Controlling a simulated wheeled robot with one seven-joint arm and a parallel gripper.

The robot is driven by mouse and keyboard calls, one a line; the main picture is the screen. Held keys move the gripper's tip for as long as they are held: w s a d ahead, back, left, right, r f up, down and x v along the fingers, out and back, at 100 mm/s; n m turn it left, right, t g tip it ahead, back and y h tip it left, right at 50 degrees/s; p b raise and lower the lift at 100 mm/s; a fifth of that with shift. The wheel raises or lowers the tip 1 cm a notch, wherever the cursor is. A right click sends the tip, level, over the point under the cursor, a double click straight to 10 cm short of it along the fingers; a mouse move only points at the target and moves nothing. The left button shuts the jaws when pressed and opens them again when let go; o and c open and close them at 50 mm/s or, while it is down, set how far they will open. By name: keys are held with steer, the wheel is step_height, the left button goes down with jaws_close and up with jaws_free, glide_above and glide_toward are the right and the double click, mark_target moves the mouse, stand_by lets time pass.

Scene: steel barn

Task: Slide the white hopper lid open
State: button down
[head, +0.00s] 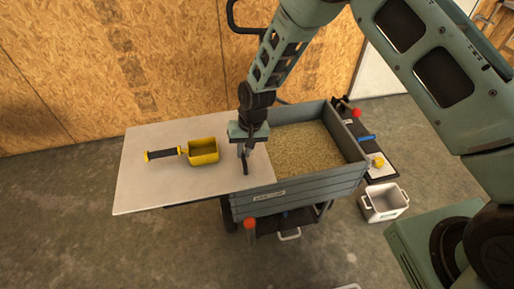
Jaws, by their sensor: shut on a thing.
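The white lid (150,189) lies flat and reaches out past the left side of the grey plank-sided hopper (310,190). The hopper's right part is uncovered and shows tan grain (310,148). A dark upright handle (245,168) stands near the lid's right edge. My gripper (243,155) points down over it and is shut on this handle; the fingertips are small and partly merge with it. A yellow scoop (204,152) with a black grip lies on top of the lid, left of my gripper and apart from it.
A plywood wall (60,80) stands close behind. On the right, a dark side shelf (362,140) carries small red, blue and yellow items. A white bucket (385,203) stands on the floor beside the hopper. Concrete floor (100,250) is clear at front left.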

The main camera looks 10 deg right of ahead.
steer(key=shift+a, duration=0.4)
steer(key=c, duration=1.5)
jaws_free()
steer(key=shift+o, duration=0.2)
steer(key=shift+r, duration=0.1)
steer(key=d+r+b, duration=0.1)
steer(key=d+r, duration=0.2)
steer(key=r, duration=1.4)
steer(key=shift+d, duration=0.2)
